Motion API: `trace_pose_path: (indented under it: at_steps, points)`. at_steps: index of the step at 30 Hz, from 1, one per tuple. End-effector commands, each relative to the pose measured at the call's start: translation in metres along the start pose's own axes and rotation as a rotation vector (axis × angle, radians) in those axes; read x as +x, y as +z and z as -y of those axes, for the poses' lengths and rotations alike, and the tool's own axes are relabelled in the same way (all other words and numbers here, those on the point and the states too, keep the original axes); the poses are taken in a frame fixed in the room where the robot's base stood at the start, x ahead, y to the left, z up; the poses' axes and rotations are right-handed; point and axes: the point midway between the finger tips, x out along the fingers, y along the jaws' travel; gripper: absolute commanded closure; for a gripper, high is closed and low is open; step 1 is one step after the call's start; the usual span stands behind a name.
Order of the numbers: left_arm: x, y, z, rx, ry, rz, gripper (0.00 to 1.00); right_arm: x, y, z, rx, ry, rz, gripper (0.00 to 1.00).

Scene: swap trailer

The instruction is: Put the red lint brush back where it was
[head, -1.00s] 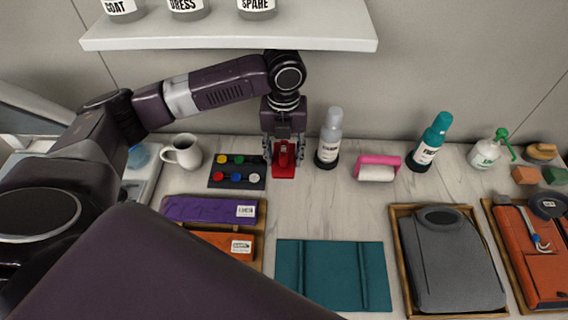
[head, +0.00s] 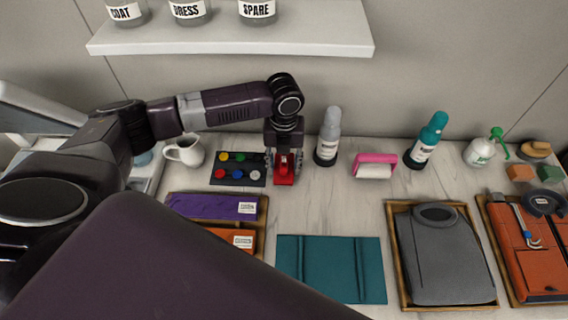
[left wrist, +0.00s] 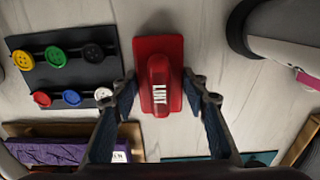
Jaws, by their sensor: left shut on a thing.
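The red lint brush (head: 285,171) is on or just above the marble counter, between the dark button board and the grey-capped bottle. In the left wrist view the brush (left wrist: 159,77) shows its red base and a handle marked LINT. My left gripper (head: 284,160) points down over it, with a finger on each side of the handle. In the left wrist view the fingers of my left gripper (left wrist: 166,82) close on the handle. Whether the base touches the counter is hard to tell. My right gripper is not in view.
The button board (head: 238,168) is close on the left and the grey-capped bottle (head: 327,137) close on the right. A pink roller (head: 375,158) lies farther right. A teal folded mat (head: 331,268) is in front. A white shelf (head: 235,38) hangs above.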

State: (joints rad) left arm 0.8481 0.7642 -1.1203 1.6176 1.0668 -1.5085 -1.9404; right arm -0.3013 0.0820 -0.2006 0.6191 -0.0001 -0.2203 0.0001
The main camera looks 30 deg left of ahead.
Motion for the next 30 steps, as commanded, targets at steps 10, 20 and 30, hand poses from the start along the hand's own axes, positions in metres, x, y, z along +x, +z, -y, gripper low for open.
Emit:
trace_pose_path:
  at_steps: [10, 20, 30]
  points:
    - [0.002, 0.0, 0.0, 0.0, 0.0, 0.0, 0.42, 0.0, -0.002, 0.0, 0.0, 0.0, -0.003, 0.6]
    - [-0.014, 0.001, 0.001, 0.0, -0.003, 0.003, 0.42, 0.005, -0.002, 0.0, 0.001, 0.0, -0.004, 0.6]
    - [-0.067, 0.001, 0.001, 0.0, -0.002, 0.002, 0.42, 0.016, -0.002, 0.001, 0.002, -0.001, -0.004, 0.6]
